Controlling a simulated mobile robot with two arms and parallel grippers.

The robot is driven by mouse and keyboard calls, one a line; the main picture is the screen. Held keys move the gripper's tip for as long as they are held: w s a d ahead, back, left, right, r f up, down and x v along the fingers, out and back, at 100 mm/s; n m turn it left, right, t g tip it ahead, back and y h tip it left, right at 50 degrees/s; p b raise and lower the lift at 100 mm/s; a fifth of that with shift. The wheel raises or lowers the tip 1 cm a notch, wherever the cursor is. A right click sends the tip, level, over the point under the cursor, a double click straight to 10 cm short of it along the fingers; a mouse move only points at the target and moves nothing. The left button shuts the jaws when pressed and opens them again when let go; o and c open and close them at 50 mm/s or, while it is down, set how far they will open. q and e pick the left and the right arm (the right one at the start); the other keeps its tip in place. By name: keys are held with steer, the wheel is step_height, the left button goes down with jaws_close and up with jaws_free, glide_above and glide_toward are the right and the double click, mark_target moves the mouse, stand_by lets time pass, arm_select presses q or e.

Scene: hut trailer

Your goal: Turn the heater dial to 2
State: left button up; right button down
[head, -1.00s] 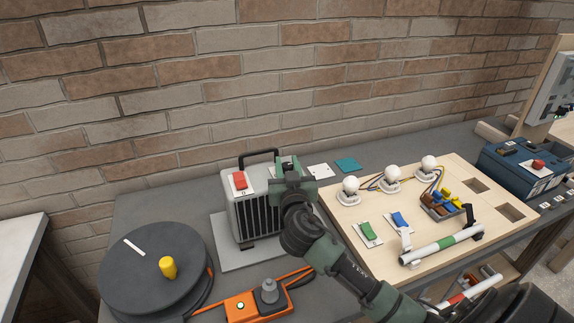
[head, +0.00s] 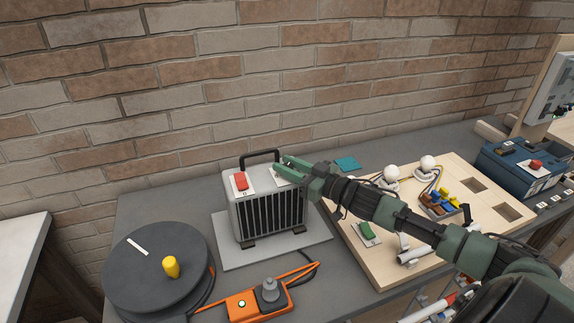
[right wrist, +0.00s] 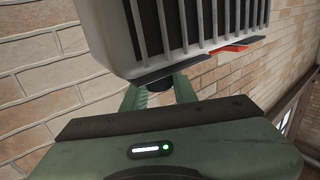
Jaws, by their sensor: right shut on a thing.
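The grey heater (head: 268,213) stands upright on the bench, its black grille facing me, with a black carry handle and a red rocker switch (head: 240,182) on top. My right gripper (head: 283,165) is at the top right of the heater, over a pale plate (head: 283,179). In the right wrist view the heater (right wrist: 190,28) appears inverted, and the dark round dial (right wrist: 159,83) sits between the two green fingers, which are shut on it. The dial's marks and pointer cannot be read; the gripper covers it in the head view. My left gripper is not in view.
A black cable reel (head: 157,275) with a yellow knob stands at the left. An orange socket box (head: 243,304) lies in front of the heater. A wooden board (head: 368,268) with bulbs and switches is at the right, partly behind my arm. A brick wall closes the back.

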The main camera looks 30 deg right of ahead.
steer(key=shift+d+n+g+y+b, duration=0.1)
steer(key=shift+n+g+y+b, duration=0.55)
steer(key=shift+n+y, duration=0.7)
steer(key=shift+y, duration=0.35)
steer(key=c, duration=1.1)
jaws_free()
steer(key=shift+s+d+f, duration=0.15)
steer(key=shift+s, duration=0.15)
steer(key=shift+g, duration=0.25)
steer(key=b+v, duration=0.1)
steer(key=v, duration=0.4)
steer(key=shift+v, duration=1)
